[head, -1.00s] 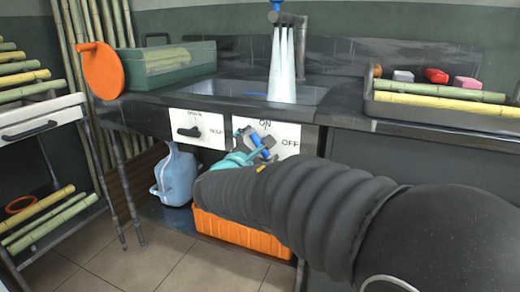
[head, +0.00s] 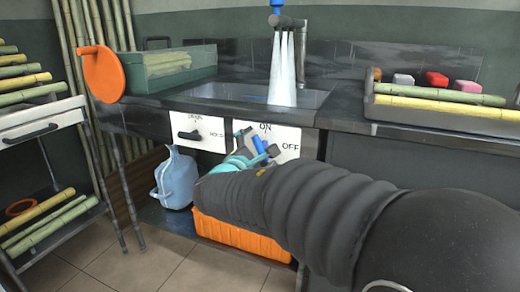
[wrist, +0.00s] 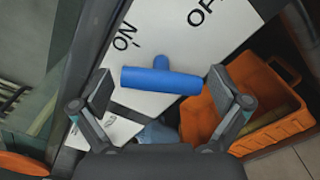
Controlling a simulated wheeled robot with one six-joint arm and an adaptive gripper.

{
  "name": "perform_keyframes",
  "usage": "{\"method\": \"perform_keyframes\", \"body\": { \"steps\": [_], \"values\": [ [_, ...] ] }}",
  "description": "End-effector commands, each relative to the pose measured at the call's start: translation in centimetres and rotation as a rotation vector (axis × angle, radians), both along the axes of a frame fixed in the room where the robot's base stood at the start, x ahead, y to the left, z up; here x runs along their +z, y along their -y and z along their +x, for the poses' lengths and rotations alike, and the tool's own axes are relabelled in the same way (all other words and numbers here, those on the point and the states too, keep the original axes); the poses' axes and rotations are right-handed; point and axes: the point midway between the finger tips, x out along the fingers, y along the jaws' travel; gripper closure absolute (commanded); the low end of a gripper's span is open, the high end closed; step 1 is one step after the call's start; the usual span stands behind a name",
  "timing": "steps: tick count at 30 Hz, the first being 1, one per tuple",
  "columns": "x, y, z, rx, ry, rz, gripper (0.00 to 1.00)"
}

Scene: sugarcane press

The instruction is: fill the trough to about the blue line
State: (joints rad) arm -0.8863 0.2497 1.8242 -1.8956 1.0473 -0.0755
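The trough (head: 205,92) is a dark basin set in the counter. Water (head: 282,70) pours into it from a tap (head: 287,21); a small blue mark (head: 253,97) shows inside, and the water level is hard to tell. Below, a white plate (head: 285,141) reads ON and OFF and carries a blue T-shaped handle (head: 262,147). In the wrist view the handle (wrist: 160,80) lies between the fingers of my open gripper (wrist: 160,90), with gaps at both ends. In the head view my gripper (head: 250,152) is right at the plate. A second plate with a black lever (head: 190,134) reads DRAIN and HOLD.
An orange crate (head: 235,235) and a blue jug (head: 175,180) stand under the counter. A tray of cane (head: 440,110) sits at right, a green box (head: 165,70) and orange disc (head: 101,75) at left. A cane rack (head: 40,125) stands far left.

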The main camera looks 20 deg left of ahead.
Motion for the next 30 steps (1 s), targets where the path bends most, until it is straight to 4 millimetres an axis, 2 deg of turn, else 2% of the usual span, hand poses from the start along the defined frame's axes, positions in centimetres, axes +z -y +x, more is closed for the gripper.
{"method": "perform_keyframes", "body": {
  "steps": [7, 11, 14, 24, 30],
  "values": [
    [0.0, 0.1, 0.0, -0.002, -0.001, -0.001, 0.0],
    [0.0, 0.0, -0.7, 0.0, -0.001, -0.001, 0.0],
    [0.0, -0.2, -2.1, 0.001, 0.0, 0.0, 0.0],
    [0.0, -0.8, -8.7, 0.004, 0.0, 0.0, 0.0],
    [0.0, -0.9, -11.2, 0.001, 0.0, 0.0, 0.0]
  ]
}}
